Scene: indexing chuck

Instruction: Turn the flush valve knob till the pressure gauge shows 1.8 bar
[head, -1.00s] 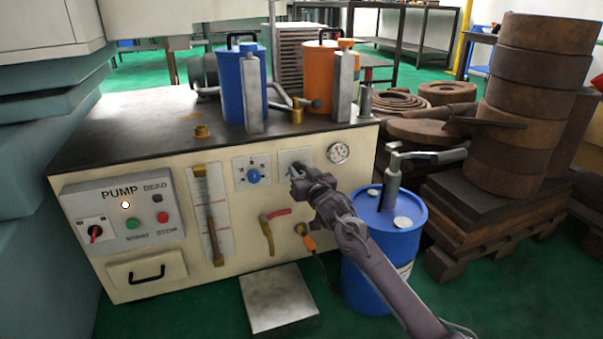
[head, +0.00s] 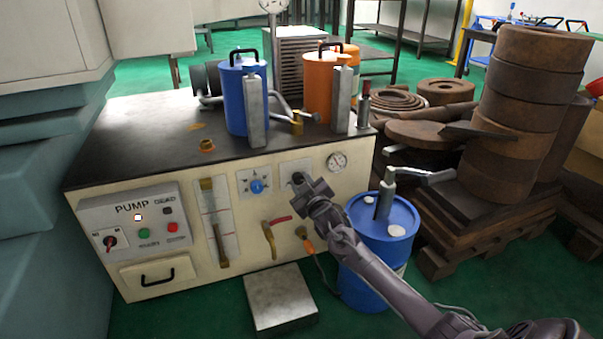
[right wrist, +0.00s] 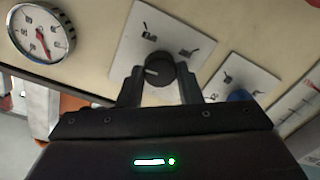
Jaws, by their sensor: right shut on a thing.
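A black knob (right wrist: 158,72) with a white pointer line sits on a pale plate (right wrist: 128,45) in the right wrist view. Its plate also shows on the pump cabinet's front in the head view (head: 290,167). My right gripper (right wrist: 160,88) is shut on this knob, one finger on each side. In the head view the right gripper (head: 300,182) hides the knob. The round white pressure gauge (head: 337,162) is right of it; the right wrist view shows the gauge (right wrist: 40,33) with a red needle, its numbers too small to read. My left gripper is not in view.
A blue knob (head: 257,186) is on a plate left of the gripper. A red-handled valve (head: 270,235) and an orange connector (head: 307,243) are below. A blue drum (head: 375,240) stands close to my right arm. A metal block (head: 280,300) lies on the floor.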

